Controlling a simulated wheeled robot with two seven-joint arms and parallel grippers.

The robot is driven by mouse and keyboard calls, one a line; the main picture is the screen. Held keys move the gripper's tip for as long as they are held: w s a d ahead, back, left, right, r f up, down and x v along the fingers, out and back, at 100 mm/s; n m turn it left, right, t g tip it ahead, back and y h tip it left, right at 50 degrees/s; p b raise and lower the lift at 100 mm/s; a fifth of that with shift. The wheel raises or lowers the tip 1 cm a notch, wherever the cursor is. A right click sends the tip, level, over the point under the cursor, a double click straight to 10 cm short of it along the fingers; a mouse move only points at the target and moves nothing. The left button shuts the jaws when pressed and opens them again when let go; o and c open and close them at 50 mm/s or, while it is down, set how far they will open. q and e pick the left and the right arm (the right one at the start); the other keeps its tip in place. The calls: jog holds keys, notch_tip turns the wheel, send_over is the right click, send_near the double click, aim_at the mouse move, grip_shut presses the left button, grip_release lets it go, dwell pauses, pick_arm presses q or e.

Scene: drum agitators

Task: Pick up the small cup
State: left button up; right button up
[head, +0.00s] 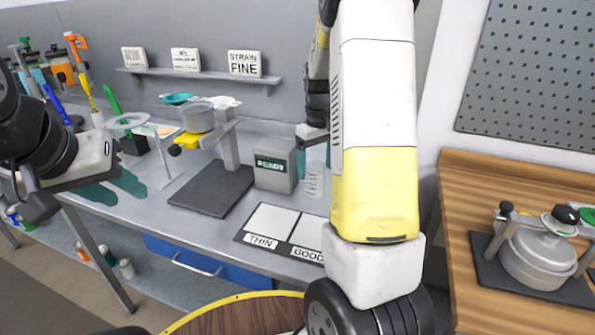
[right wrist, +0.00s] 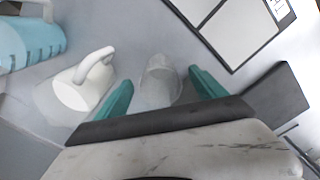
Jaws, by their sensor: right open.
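The small cup (head: 314,180) looks clear and ribbed, and stands on the grey bench beside the READY box in the head view. In the right wrist view the small cup (right wrist: 159,85) lies between the two teal fingers of my right gripper (right wrist: 161,78). Those fingers are apart, with a gap visible on each side of the cup. In the head view my right gripper is mostly hidden behind my own arm. My left gripper (head: 114,187) is at the left, over the bench's front edge, its teal fingers apart and empty.
A white jug with a handle (right wrist: 85,82) stands left of the cup in the right wrist view. The grey READY box (head: 275,166) stands close by. The THIN and GOOD board (head: 279,231) lies in front. A stand holds a pot (head: 197,118).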

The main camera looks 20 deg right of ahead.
aim_at(315, 185)
jog(key=f, duration=0.7)
jog(key=shift+w+f, duration=0.2)
jog(key=shift+f, duration=0.05)
jog(key=c, duration=1.4)
